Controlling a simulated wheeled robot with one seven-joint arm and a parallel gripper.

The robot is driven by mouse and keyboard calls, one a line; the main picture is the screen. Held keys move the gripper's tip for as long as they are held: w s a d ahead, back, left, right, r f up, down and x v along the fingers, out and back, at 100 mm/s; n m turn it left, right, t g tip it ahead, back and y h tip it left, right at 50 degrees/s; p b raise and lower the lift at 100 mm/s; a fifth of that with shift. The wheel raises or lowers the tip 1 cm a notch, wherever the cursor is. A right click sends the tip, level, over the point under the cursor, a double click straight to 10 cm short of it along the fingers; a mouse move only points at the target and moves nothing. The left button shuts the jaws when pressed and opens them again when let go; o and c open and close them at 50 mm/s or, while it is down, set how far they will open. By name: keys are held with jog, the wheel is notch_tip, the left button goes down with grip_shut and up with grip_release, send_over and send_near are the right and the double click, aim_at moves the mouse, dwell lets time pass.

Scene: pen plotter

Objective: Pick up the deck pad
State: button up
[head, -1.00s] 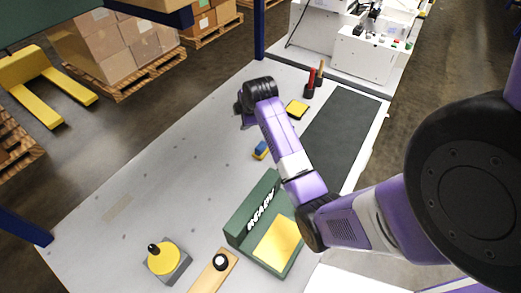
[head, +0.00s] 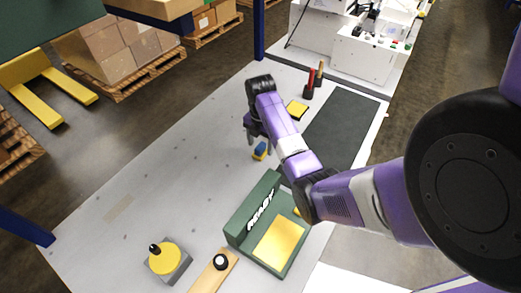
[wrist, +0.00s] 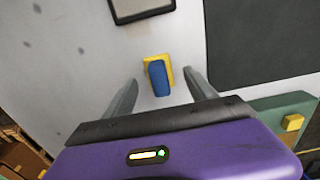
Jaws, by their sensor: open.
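The deck pad, which I take to be the small block with a blue upper part on a yellow base (head: 260,150), lies on the grey table. In the wrist view the deck pad (wrist: 158,76) sits between the lines of my two fingers, a little ahead of their tips. My gripper (head: 251,136) is open and empty, pointing down just beside and above the pad in the head view. Its spread fingers also show in the wrist view (wrist: 163,88). I see no contact between fingers and pad.
A dark mat (head: 340,130) lies right of the pad. A green READY box (head: 243,225) stands nearer, with a yellow-topped knob block (head: 168,262) at front left. A yellow square (head: 297,109) and red-topped holder (head: 309,88) are farther back. Table left of the pad is clear.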

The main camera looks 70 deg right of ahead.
jog(key=shift+f, duration=1.2)
grip_shut()
jog(key=shift+r, duration=0.1)
